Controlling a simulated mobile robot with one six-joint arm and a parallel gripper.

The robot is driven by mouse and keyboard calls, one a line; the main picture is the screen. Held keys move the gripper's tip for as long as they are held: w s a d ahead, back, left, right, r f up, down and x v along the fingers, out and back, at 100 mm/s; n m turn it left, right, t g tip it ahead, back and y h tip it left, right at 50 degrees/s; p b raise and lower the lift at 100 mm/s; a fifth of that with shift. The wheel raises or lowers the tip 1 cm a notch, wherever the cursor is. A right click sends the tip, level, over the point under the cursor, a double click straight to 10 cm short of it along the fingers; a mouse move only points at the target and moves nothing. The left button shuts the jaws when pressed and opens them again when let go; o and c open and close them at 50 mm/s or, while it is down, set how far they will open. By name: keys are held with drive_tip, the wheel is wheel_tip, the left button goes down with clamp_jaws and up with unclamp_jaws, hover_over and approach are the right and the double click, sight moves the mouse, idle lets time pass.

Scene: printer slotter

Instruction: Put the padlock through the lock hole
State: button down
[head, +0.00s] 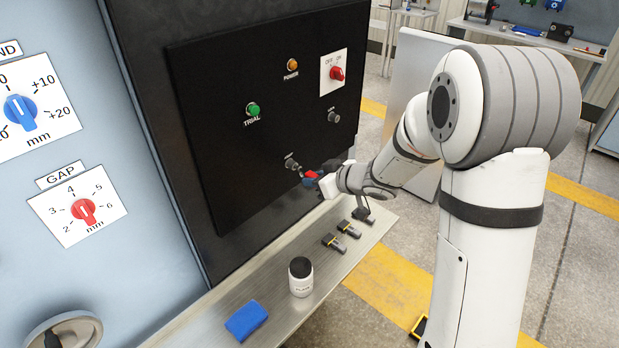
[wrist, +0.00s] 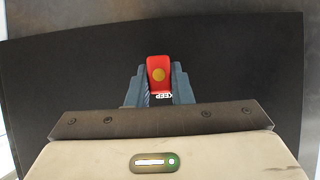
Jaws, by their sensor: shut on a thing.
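My gripper (head: 314,179) reaches the lower right of the black control panel (head: 225,140). It is shut on a red padlock (head: 310,174), which also shows in the wrist view (wrist: 159,66) between the two blue-grey fingers, with a round brass-coloured spot on it. In the head view the padlock is close to a small grey fitting (head: 291,163) on the panel, just to its right and below. Another similar grey fitting (head: 333,117) is higher up on the right. The lock hole and the shackle are too small to make out, and I cannot tell if they touch.
A metal shelf (head: 275,258) below the panel holds a blue block (head: 246,322), a white jar with a black lid (head: 301,280) and several small dark-and-yellow items (head: 348,229). A green button (head: 253,109), orange lamp (head: 292,65) and red rotary switch (head: 337,73) are on the panel.

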drive_tip(key=shift+s+d+p, duration=0.35)
drive_tip(key=shift+s+d, duration=0.95)
drive_tip(key=shift+d, duration=0.25)
drive_tip(key=c, duration=1.9)
unclamp_jaws()
clamp_jaws()
drive_tip(key=w+d+r+p, duration=0.2)
drive_tip(key=w+d+r, duration=0.1)
drive_tip(key=w, duration=0.4)
drive_tip(key=w+d+r+p, duration=0.3)
drive_tip(key=w+d+r, duration=0.1)
drive_tip(key=w+d, duration=0.2)
drive_tip(key=shift+w, duration=0.85)
drive_tip(key=shift+w+a, duration=0.95)
drive_tip(key=shift+a, duration=0.3)
